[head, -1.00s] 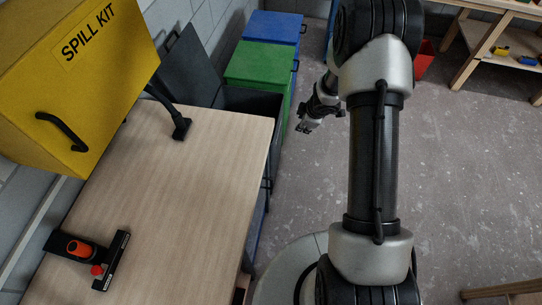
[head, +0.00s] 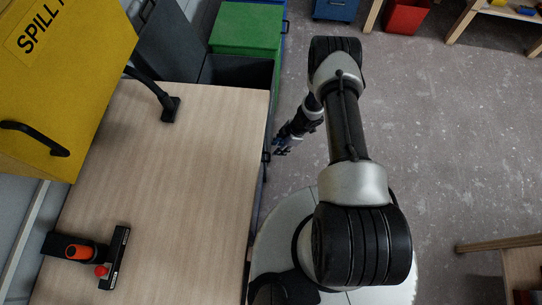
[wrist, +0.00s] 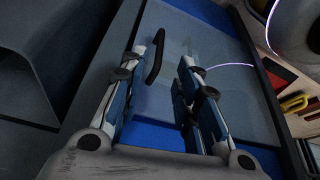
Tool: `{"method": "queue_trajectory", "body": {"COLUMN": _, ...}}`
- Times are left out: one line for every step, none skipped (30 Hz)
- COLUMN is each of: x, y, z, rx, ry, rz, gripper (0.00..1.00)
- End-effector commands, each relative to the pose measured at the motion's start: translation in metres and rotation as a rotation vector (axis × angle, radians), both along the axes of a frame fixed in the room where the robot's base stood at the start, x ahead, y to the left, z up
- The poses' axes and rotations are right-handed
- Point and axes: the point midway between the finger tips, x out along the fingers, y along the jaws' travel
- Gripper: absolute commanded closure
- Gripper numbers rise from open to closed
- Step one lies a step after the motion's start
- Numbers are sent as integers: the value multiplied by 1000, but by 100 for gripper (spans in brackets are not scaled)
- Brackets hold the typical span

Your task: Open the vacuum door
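My gripper (wrist: 162,57) is open, with its two fingers apart and nothing between their pads. A black bar handle (wrist: 155,56) on a grey-blue panel (wrist: 215,45) shows between and beyond the fingertips, nearer the left finger. I cannot tell if either finger touches it. In the head view my gripper (head: 280,148) is beside the table's right edge, close to a small dark handle (head: 266,157). The upright door face there is hidden by the steep view. A black vacuum-like tool (head: 88,253) with orange and red parts lies on the table.
The wooden tabletop (head: 170,190) is mostly clear. A yellow spill kit box (head: 70,90) hangs at the left, and a black hose nozzle (head: 169,108) rests near it. A green-lidded bin (head: 246,27) stands behind the table. The floor (head: 430,130) at the right is open.

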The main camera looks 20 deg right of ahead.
Motion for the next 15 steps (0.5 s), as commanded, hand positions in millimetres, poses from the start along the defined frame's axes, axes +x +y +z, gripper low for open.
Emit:
{"method": "queue_trajectory", "body": {"x": -1, "y": 5, "z": -14, "rx": 0, "ry": 2, "rz": 2, "gripper": 70}}
{"method": "queue_trajectory", "body": {"x": 1, "y": 7, "z": -20, "rx": 0, "ry": 1, "rz": 3, "gripper": 70}}
{"method": "queue_trajectory", "body": {"x": 1, "y": 11, "z": -28, "rx": 0, "ry": 2, "rz": 2, "gripper": 70}}
{"method": "queue_trajectory", "body": {"x": 2, "y": 13, "z": -34, "rx": 0, "ry": 1, "rz": 2, "gripper": 70}}
{"method": "queue_trajectory", "body": {"x": 2, "y": 16, "z": -40, "rx": 0, "ry": 2, "rz": 1, "gripper": 70}}
{"method": "queue_trajectory", "body": {"x": 3, "y": 18, "z": -47, "rx": -1, "ry": 1, "rz": 0, "gripper": 70}}
{"method": "queue_trajectory", "body": {"x": 3, "y": 21, "z": -52, "rx": -1, "ry": 1, "rz": 0, "gripper": 70}}
{"method": "queue_trajectory", "body": {"x": 4, "y": 23, "z": -57, "rx": -1, "ry": 1, "rz": 1, "gripper": 70}}
{"method": "queue_trajectory", "body": {"x": 4, "y": 25, "z": -63, "rx": -1, "ry": 1, "rz": 1, "gripper": 70}}
{"method": "queue_trajectory", "body": {"x": 4, "y": 27, "z": -67, "rx": -1, "ry": 1, "rz": 1, "gripper": 70}}
{"method": "queue_trajectory", "body": {"x": 5, "y": 28, "z": -70, "rx": -1, "ry": 0, "rz": 0, "gripper": 70}}
{"method": "queue_trajectory", "body": {"x": 6, "y": 30, "z": -74, "rx": -1, "ry": 0, "rz": 0, "gripper": 70}}
{"method": "queue_trajectory", "body": {"x": 6, "y": 31, "z": -77, "rx": -1, "ry": 0, "rz": 0, "gripper": 70}}
{"method": "queue_trajectory", "body": {"x": 6, "y": 32, "z": -79, "rx": -1, "ry": 0, "rz": 0, "gripper": 70}}
{"method": "queue_trajectory", "body": {"x": 6, "y": 33, "z": -82, "rx": -1, "ry": 0, "rz": 0, "gripper": 70}}
